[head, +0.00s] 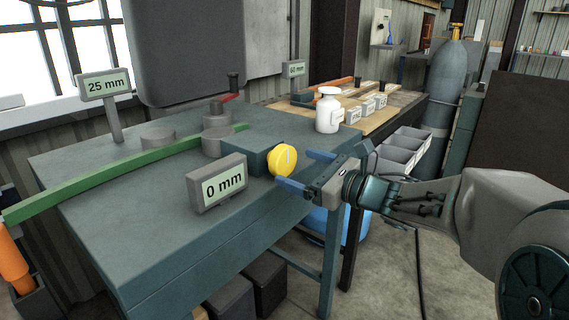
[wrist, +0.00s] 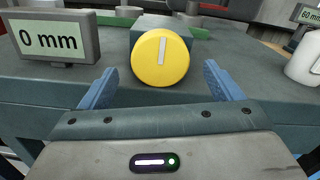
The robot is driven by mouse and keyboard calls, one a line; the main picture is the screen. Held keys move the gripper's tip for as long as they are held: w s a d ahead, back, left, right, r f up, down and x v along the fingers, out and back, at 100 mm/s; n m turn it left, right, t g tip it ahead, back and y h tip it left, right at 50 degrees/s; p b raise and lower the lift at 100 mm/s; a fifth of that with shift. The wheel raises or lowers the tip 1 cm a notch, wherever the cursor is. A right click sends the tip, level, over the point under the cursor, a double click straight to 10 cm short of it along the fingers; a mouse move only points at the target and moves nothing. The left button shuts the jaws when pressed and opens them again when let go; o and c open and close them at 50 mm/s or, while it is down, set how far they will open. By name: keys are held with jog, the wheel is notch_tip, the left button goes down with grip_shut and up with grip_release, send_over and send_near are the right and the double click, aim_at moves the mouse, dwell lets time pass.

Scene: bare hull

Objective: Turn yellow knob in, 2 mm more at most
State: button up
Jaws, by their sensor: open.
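The yellow knob (head: 283,160) is a round disc on the front face of a dark block on the bench. In the wrist view the knob (wrist: 160,58) faces me, with a white mark pointing about straight up. My gripper (head: 305,170) is open, its blue fingers apart and level with the knob. In the wrist view the fingers of my gripper (wrist: 160,88) lie to the left and right of the knob, and neither appears to touch it. A grey display (head: 217,183) left of the knob reads "0 mm"; the display also shows in the wrist view (wrist: 55,38).
A green bar (head: 120,175) lies across the bench (head: 95,225) beside round grey posts. Signs read "25 mm" (head: 105,84) and "60 mm" (head: 293,69). A white bottle (head: 328,110) stands behind the knob, to its right. Grey bins (head: 405,150) are at the right.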

aim_at(288, 163)
jog(key=x, duration=0.5)
jog(key=c, duration=1)
